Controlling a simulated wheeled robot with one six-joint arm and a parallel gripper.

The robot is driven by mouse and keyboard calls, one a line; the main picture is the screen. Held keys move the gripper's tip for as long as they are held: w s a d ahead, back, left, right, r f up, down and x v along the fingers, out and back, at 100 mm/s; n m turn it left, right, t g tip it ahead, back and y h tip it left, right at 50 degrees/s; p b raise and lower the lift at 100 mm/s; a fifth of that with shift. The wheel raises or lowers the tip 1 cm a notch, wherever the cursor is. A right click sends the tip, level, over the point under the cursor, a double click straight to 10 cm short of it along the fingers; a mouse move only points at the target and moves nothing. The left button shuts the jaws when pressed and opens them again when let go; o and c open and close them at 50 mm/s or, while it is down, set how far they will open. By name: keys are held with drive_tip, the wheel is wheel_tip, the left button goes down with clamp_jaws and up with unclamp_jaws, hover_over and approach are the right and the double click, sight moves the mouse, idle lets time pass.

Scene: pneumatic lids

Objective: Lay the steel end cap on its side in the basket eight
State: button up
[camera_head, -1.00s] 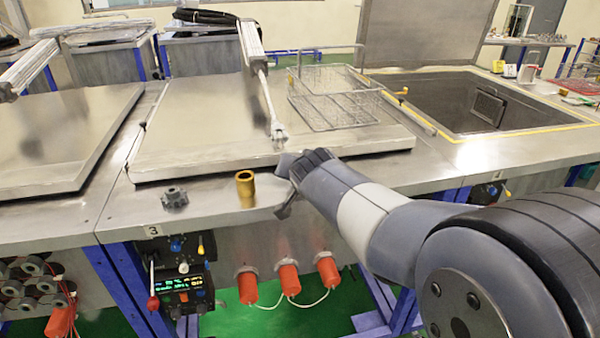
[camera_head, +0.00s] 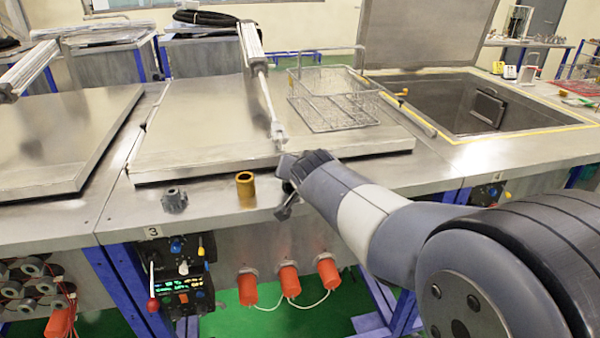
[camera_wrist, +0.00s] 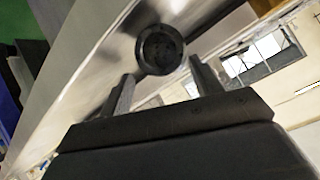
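The steel end cap (camera_wrist: 160,49) shows in the wrist view as a dark grey round piece with a hollow end facing the camera. In the head view my gripper (camera_head: 285,187) is at the bench's front edge, right of a brass cylinder; the cap is mostly hidden there. The wire basket (camera_head: 333,98) stands on the flat steel lid, behind and right of my gripper. I cannot read a number on it.
The brass cylinder (camera_head: 245,185) and a grey ribbed knob-like piece (camera_head: 174,200) stand on the front ledge. A slanted pneumatic rod (camera_head: 265,95) rises from the steel lid (camera_head: 200,130) left of the basket. An open tank (camera_head: 460,100) lies to the right.

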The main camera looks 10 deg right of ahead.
drive_tip(key=shift+s, duration=0.1)
drive_tip(key=v, duration=1)
drive_tip(key=shift+s+r, duration=0.2)
drive_tip(key=shift+s, duration=0.05)
drive_tip(key=shift+w, duration=0.1)
drive_tip(key=shift+x, duration=4.25)
